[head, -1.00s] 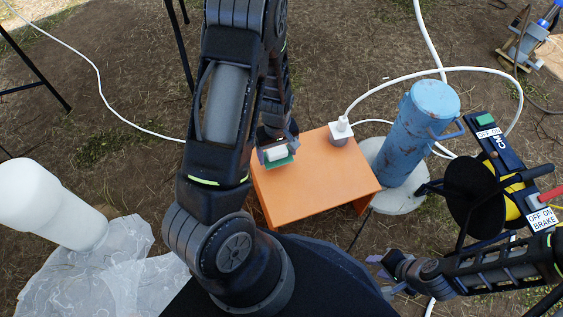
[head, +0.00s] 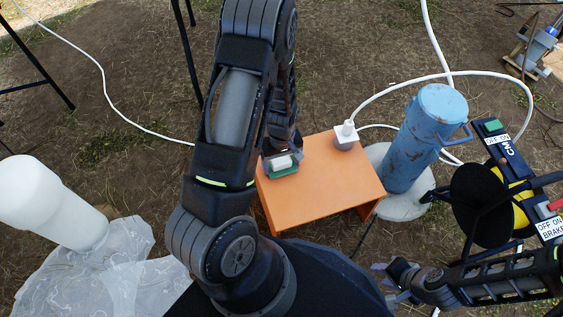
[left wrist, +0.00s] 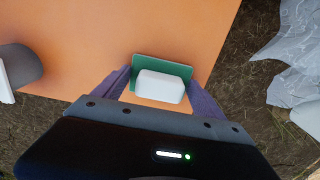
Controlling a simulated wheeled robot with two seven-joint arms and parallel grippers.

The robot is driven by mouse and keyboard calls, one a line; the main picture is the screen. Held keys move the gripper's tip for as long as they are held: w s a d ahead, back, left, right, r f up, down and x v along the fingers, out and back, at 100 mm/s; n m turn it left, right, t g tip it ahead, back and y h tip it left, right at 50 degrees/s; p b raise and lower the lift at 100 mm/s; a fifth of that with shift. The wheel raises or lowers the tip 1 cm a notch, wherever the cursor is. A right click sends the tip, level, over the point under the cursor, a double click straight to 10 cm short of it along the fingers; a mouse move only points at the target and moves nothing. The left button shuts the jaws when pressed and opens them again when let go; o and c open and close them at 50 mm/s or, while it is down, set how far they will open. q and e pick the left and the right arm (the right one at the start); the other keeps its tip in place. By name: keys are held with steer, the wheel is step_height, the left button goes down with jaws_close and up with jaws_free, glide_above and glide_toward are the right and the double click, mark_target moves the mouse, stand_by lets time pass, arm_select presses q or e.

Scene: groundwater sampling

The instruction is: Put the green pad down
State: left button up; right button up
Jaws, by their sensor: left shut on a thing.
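The green pad (head: 284,173) has a white block (head: 282,162) on top and is at the left edge of the orange table (head: 325,185) in the head view. My left gripper (head: 281,165) is shut on the pad. In the left wrist view its two purple fingers flank the green pad (left wrist: 163,68) and the white block (left wrist: 160,87) over the orange surface. I cannot tell whether the pad touches the table. My right gripper (head: 385,282) is at the lower middle right, away from the table; its fingers are small and partly dark.
A white plug on a grey socket (head: 346,138) stands at the table's back right corner, with a white hose behind. A black and yellow reel (head: 490,200) is further right. The table's middle is clear.

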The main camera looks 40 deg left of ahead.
mark_target(283, 162)
arm_select(q)
steer(key=o, duration=1.3)
steer(key=shift+f, duration=0.1)
steer(key=shift+c, duration=0.2)
step_height(283, 162, up, 12)
steer(key=p, duration=0.5)
steer(key=s+d+f+m, duration=0.2)
steer(key=d, duration=0.2)
steer(key=s+d+f+m+h, duration=0.1)
steer(key=s+d+f+m, duration=0.1)
steer(key=d, duration=0.3)
steer(key=s+d+f+m+h, duration=0.1)
steer(key=s+d+f, duration=0.1)
steer(key=d+f, duration=0.2)
steer(key=shift+d+m, duration=0.4)
steer(key=shift+d, duration=0.25)
steer(key=s+d+m+h, duration=0.2)
steer(key=s+d+m, duration=0.1)
steer(key=d, duration=0.8)
steer(key=shift+s+f+m+t, duration=0.3)
steer(key=shift+s+f+t, duration=0.1)
steer(key=shift+s, duration=0.5)
